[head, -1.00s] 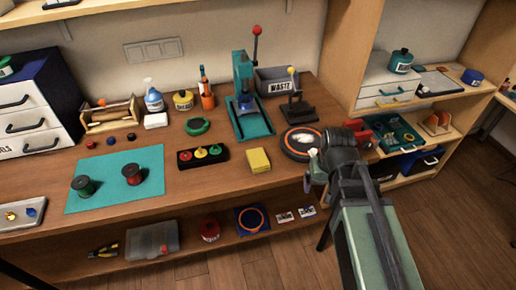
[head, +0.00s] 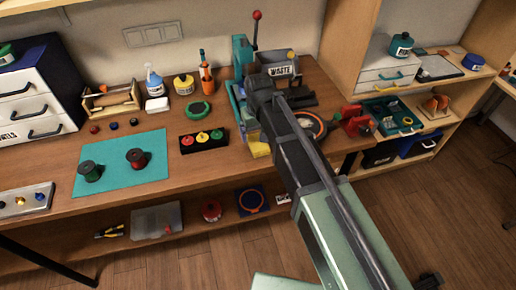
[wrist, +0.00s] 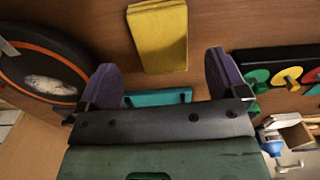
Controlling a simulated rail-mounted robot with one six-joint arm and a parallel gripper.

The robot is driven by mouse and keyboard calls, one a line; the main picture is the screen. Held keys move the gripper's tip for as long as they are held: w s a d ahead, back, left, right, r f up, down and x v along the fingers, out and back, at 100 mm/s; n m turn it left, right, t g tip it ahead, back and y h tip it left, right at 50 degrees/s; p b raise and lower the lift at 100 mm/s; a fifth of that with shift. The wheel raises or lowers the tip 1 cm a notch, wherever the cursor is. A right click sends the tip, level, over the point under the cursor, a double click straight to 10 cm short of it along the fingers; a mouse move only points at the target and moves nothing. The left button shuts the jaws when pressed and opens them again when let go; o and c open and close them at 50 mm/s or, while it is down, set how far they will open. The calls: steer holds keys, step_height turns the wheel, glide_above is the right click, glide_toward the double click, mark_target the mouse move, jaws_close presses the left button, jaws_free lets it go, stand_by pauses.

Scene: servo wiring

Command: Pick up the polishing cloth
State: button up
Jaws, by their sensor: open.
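The polishing cloth appears to be the yellow folded cloth (wrist: 158,36) lying flat on the wooden bench. It is at the top middle of the wrist view. In the head view the cloth (head: 259,150) shows only in part behind my arm. My gripper (wrist: 163,80) is open, with its two purple fingers apart and nothing between them. In the wrist view the fingertips point toward the cloth, just short of its near end in the picture. The height of the fingers over the bench is hard to tell.
A round black disc with an orange ring (wrist: 40,68) lies left of the fingers in the wrist view. A black block with coloured knobs (head: 203,141) is left of the cloth in the head view. A teal mat (head: 122,165) lies further left.

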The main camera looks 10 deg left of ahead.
mark_target(258, 142)
step_height(258, 142, down, 5)
steer(key=b, duration=0.4)
steer(key=shift+a, duration=0.15)
steer(key=shift+r, duration=0.2)
steer(key=c, duration=1)
steer(key=shift+r, duration=0.1)
step_height(258, 142, up, 20)
steer(key=p, duration=2)
